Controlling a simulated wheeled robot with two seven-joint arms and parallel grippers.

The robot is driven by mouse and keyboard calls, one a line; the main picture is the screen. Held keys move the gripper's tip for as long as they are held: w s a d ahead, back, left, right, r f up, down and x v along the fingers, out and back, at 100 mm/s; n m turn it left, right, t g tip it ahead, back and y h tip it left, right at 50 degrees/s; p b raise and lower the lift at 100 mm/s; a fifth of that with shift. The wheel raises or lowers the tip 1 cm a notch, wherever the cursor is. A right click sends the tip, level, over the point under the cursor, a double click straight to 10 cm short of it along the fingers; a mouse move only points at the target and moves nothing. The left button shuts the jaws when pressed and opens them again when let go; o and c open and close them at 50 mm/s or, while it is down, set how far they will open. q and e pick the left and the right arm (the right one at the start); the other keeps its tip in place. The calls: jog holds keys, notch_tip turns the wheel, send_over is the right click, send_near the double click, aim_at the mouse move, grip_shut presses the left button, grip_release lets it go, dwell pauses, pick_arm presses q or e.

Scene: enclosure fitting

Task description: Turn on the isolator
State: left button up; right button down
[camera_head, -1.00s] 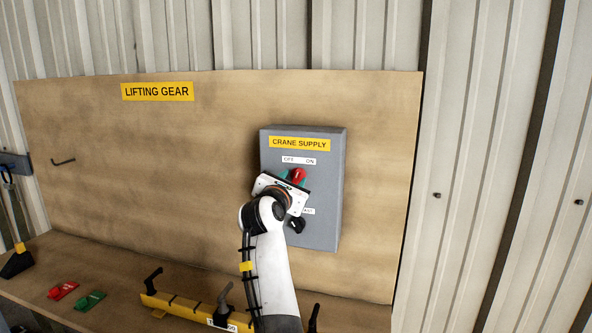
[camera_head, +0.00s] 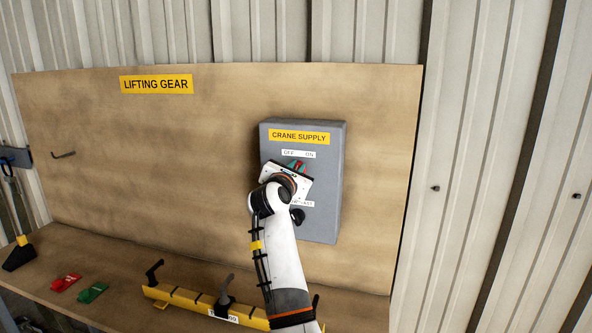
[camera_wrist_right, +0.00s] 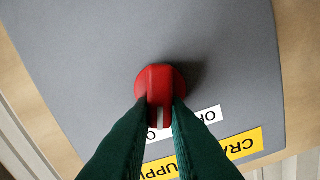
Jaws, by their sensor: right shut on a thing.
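The grey isolator box (camera_head: 325,190) is mounted on the wooden board and carries a yellow CRANE SUPPLY label and a white OFF/ON label (camera_head: 298,154). Its red knob (camera_wrist_right: 160,82) sits between the green fingers of my right gripper (camera_wrist_right: 160,112), which is shut on it. In the wrist view the knob's white mark points down toward the partly covered label piece on the ON side. In the head view the right gripper (camera_head: 297,167) and its wrist hide most of the knob. My left gripper is not in view.
A black lower knob (camera_head: 298,216) sits beside my right wrist. A yellow bar with black handles (camera_head: 190,300) lies on the bench, with red (camera_head: 65,283) and green (camera_head: 92,292) pieces to its left. The board right of the box is clear.

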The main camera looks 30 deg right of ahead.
jog(key=m+b, duration=0.2)
jog(key=b, duration=0.1)
jog(key=shift+d+f, duration=0.1)
jog(key=c, duration=1.4)
grip_release()
